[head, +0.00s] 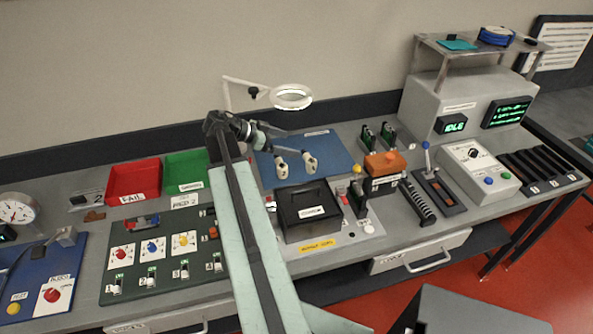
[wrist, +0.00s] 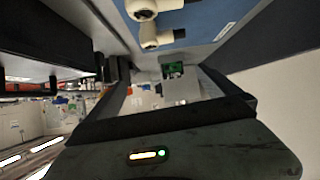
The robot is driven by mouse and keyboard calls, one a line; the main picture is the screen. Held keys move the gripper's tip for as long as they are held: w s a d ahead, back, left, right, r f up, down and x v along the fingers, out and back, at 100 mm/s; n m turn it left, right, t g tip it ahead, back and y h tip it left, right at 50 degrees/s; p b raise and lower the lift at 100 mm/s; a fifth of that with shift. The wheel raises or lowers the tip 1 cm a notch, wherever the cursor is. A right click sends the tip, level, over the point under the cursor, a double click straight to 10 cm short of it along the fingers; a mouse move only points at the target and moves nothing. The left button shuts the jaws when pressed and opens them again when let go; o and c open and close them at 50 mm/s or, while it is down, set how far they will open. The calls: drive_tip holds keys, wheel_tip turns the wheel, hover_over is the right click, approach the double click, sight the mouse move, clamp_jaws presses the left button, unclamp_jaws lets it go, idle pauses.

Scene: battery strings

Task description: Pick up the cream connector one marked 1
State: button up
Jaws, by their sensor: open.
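Two cream connectors lie side by side on a blue mat (head: 333,150) at the back of the bench: a left one (head: 282,170) and a right one (head: 310,163). Both also show at the top of the wrist view, one above the other, an upper one (wrist: 142,9) and a lower one (wrist: 149,37). I cannot read a number on either, so I cannot tell which is marked 1. My gripper (head: 283,138) is open and empty, above the mat behind the connectors. It looks apart from both connectors.
A white ring lamp (head: 292,96) stands behind the mat. A black box (head: 306,210) sits in front of the connectors. Red (head: 133,178) and green (head: 187,166) trays are at left. An orange-topped block (head: 384,164) is at right. The mat's right part is clear.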

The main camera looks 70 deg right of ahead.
drive_tip(key=m+b, duration=0.1)
drive_tip(key=b, duration=0.3)
approach(308, 156)
drive_tip(key=shift+s+f, duration=0.1)
drive_tip(key=shift+f, duration=0.15)
drive_tip(key=b+x, duration=0.3)
drive_tip(key=x, duration=0.3)
drive_tip(key=shift+s+d+f, duration=0.2)
drive_tip(key=shift+f, duration=0.15)
drive_tip(key=shift+s+d+b, duration=0.25)
drive_tip(key=shift+b, duration=0.1)
drive_tip(key=c, duration=1.3)
drive_tip(key=shift+c, duration=0.2)
drive_tip(key=shift+r, duration=0.15)
